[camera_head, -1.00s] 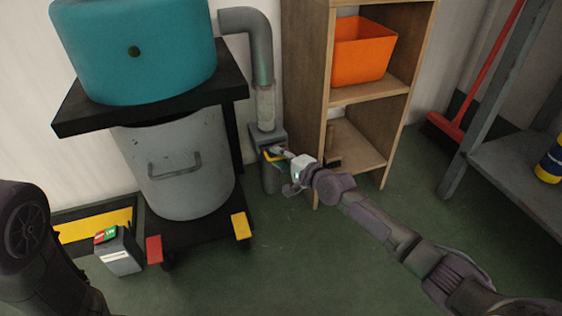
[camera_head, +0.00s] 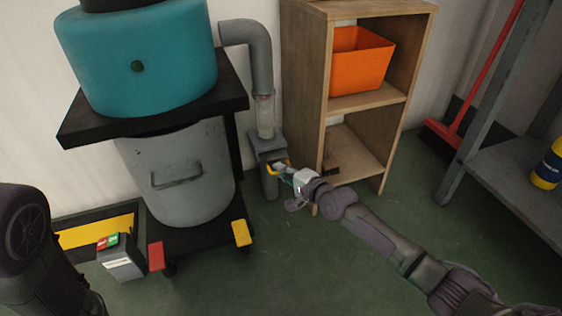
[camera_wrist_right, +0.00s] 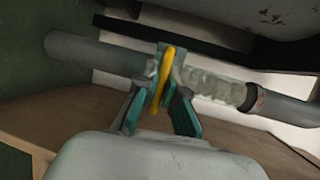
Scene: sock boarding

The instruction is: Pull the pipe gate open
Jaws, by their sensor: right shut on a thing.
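The pipe gate (camera_head: 267,145) is a grey box-like fitting on the vertical grey pipe, between the teal-topped bin and the wooden shelf. Its yellow handle (camera_head: 270,172) sticks out at the front, towards the right arm. My right gripper (camera_head: 284,171) comes in from the lower right and is shut on this handle. In the right wrist view the yellow handle (camera_wrist_right: 167,58) stands between the teal-sided fingers (camera_wrist_right: 164,84) of the gripper, with the pipe behind. The inside of the gate is hidden. My left gripper is out of view; only part of the left arm shows.
A clear pipe section (camera_head: 265,117) sits above the gate. The wooden shelf (camera_head: 313,90) with an orange bin (camera_head: 360,60) stands close on the right. The grey drum (camera_head: 180,180) stands on the left. The green floor (camera_head: 330,275) in front is clear.

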